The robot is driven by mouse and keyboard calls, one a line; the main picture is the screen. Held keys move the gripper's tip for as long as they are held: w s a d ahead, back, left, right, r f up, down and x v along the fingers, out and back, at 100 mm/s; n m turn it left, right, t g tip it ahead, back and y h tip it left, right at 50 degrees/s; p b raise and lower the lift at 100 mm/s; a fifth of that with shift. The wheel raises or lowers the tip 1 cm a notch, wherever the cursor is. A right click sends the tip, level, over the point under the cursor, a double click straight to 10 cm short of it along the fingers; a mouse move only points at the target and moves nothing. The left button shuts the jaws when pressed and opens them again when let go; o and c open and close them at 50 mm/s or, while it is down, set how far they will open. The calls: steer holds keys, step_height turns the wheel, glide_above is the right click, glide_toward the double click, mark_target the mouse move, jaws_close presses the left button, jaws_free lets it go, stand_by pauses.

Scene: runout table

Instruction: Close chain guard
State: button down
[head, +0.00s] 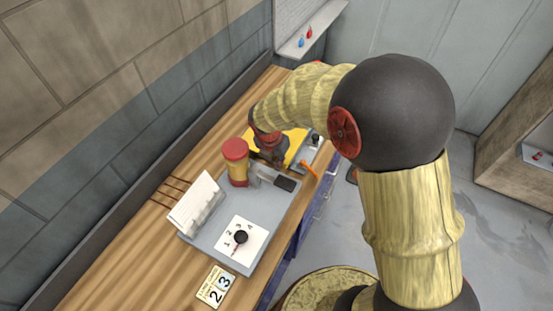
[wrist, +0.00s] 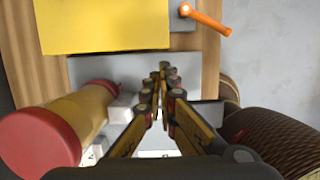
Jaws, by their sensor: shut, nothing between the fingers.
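A flat yellow panel, which looks like the chain guard (head: 297,142), is on the bench, partly hidden by my arm in the head view. It also shows at the top of the wrist view (wrist: 105,25). I cannot tell whether it is open or closed. An orange lever (head: 308,169) is at its near right corner; it also shows in the wrist view (wrist: 207,18). My gripper (wrist: 163,76) is shut and empty, its fingertips short of the panel and over the grey plate. In the head view my gripper (head: 277,158) is between a red-capped yellow cylinder (head: 236,162) and the panel.
The grey plate (head: 212,222) bears a numbered dial (head: 241,237) and a white upright card (head: 197,198). A number card (head: 216,286) lies on the wooden bench. A brick wall runs along the left. Open floor (head: 500,240) is on the right.

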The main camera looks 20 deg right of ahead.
mark_target(304, 131)
steer(key=x, duration=0.5)
steer(key=shift+b, duration=0.35)
steer(key=w+d+p, duration=0.5)
steer(key=w+d, duration=0.2)
steer(key=w+d+p, duration=0.4)
steer(key=w+d, duration=0.3)
steer(key=w, duration=0.1)
steer(key=shift+w+d+p, duration=0.2)
steer(key=shift+d+p, duration=0.1)
steer(key=shift+p, duration=0.1)
steer(key=shift+r, duration=0.1)
